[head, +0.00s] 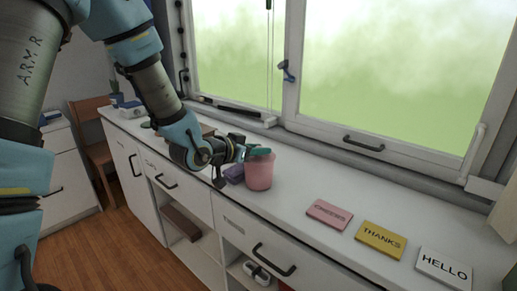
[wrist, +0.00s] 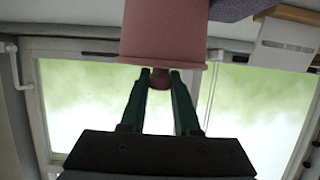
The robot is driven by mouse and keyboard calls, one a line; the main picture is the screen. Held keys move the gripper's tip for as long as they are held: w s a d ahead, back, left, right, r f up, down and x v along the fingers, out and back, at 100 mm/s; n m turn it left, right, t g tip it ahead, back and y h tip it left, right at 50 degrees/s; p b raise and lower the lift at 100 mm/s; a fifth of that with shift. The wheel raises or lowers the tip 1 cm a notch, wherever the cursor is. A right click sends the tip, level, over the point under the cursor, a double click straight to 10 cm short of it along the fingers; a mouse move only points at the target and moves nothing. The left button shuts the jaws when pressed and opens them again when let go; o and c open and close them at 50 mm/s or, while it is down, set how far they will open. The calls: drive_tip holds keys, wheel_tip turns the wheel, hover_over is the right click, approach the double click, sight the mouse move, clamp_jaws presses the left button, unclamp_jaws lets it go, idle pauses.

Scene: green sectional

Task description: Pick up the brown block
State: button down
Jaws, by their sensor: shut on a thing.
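My gripper (head: 259,151) is at the top of a pink cup-like container (head: 259,174) on the white counter. In the wrist view its green fingers (wrist: 159,78) are closed on a small dark reddish knob (wrist: 159,82) at the rim of the pink container (wrist: 163,30). I cannot tell whether the knob is part of the container. A brown thing (head: 207,130) shows partly behind my wrist on the counter; it may be the brown block, but most of it is hidden.
A purple thing (head: 234,174) lies just left of the container. Pink, yellow (head: 381,240) and white (head: 443,268) lettered cards lie to the right on the counter (head: 310,180). A long brown object (head: 181,222) is on the shelf below. The window (head: 390,75) stands behind.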

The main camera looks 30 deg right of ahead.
drive_tip(key=shift+f, duration=0.15)
drive_tip(key=c, duration=0.6)
unclamp_jaws()
drive_tip(key=shift+c, duration=0.2)
drive_tip(key=shift+r, duration=0.25)
drive_tip(key=b+v, duration=0.3)
drive_tip(key=v, duration=0.9)
drive_tip(key=shift+b, duration=0.4)
drive_tip(key=shift+w+a, duration=0.1)
